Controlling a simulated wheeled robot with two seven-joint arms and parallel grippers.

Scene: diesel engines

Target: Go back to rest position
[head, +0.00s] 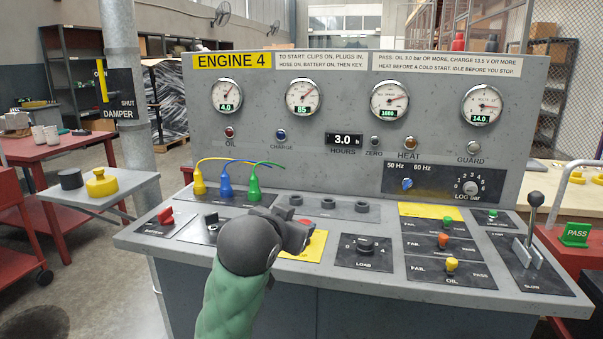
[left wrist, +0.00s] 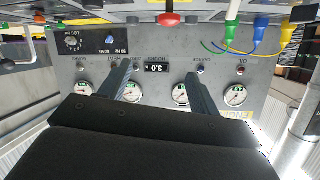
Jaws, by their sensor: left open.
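My left gripper (head: 300,234) is above the front of the engine console (head: 340,110), by the yellow plate (head: 312,246) with a red button (head: 301,222), which it partly hides. In the left wrist view, which shows the panel upside down, the two fingers (left wrist: 160,74) are spread with nothing between them. The HOURS display (left wrist: 158,68) shows in the gap, and the red button (left wrist: 170,18) is at the top. I cannot tell whether the gripper touches anything. My right gripper is not in view.
Yellow (head: 199,182), blue (head: 225,185) and green (head: 254,184) plugs stand left of my gripper. The load knob (head: 365,246) and a throttle lever (head: 531,215) are to the right. A side table (head: 130,183) with a yellow weight (head: 101,184) is at left.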

